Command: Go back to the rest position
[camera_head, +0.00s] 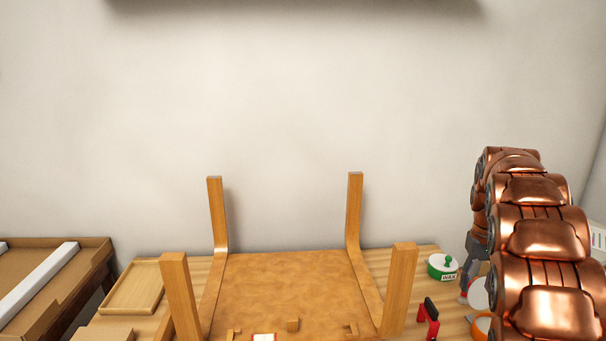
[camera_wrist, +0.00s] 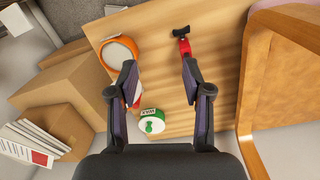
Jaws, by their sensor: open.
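My gripper (camera_wrist: 160,80) is open in the wrist view, with nothing between its fingers. It hangs over the right end of a wooden table (camera_wrist: 215,50). My copper-coloured arm fills the right side of the head view, and the gripper (camera_head: 468,285) shows only partly beside it. Below the fingers are a green and white round tin marked WAX (camera_wrist: 152,124), a red clamp-like tool with a black handle (camera_wrist: 183,42) and an orange-rimmed round item (camera_wrist: 118,52). The tin also shows in the head view (camera_head: 442,268), left of the gripper.
An upturned piece of wooden furniture (camera_head: 290,275) with legs pointing up stands on the table. A wooden tray (camera_head: 133,287) lies left of it. An open cardboard box (camera_head: 85,265) is at far left. Cardboard boxes (camera_wrist: 60,85) and a box of papers (camera_wrist: 30,138) stand beside the table's right end.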

